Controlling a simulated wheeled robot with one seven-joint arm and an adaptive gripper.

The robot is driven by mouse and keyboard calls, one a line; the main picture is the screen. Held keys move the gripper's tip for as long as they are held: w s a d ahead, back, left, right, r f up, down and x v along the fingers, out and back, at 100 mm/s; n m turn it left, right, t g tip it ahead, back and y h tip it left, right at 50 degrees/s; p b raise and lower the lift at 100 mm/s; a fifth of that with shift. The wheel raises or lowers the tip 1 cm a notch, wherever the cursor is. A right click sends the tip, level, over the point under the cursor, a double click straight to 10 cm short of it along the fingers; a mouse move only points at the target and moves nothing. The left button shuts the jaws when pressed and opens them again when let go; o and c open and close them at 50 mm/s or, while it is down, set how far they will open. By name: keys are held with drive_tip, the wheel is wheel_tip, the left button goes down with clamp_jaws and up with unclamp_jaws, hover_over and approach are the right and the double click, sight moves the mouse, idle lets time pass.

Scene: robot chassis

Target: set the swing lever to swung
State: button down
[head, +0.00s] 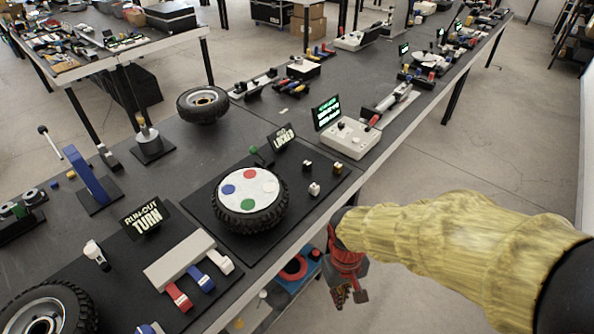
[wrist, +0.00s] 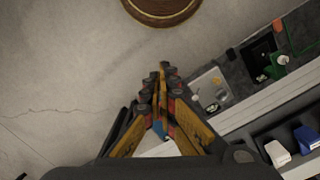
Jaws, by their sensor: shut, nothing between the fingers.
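No part is clearly labelled as the swing lever, so I cannot tell which it is. In the head view, a slanted blue lever-like bar (head: 88,174) stands on a dark base at the left. Near it are a pale rod with a black knob (head: 52,143) and an upright post (head: 147,132) on a black block. My gripper (head: 349,294) hangs beyond the table's front edge, well apart from all of these. Its fingers meet, empty, in the wrist view (wrist: 163,72). No lever shows clearly in the wrist view.
The long dark table (head: 300,230) carries a wheel with coloured discs (head: 250,191), a plain wheel (head: 202,104), a white control box (head: 349,138) and a panel with red, blue and white levers (head: 187,262). Bins (wrist: 277,153) sit below the tabletop. Open floor (head: 470,150) lies at the right.

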drive_tip(key=s+d+r+m+t, duration=0.1)
drive_tip(key=d+r+t, duration=0.2)
drive_tip(key=r, duration=0.8)
drive_tip(key=s+d+r+m+t, duration=0.2)
drive_tip(key=d+r, duration=0.3)
drive_tip(key=r, duration=0.6)
drive_tip(key=shift+s+d+t, duration=0.2)
drive_tip(key=shift+s+t, duration=0.05)
drive_tip(key=shift+t, duration=0.55)
drive_tip(key=c, duration=2.6)
unclamp_jaws()
drive_tip(key=shift+f, duration=0.1)
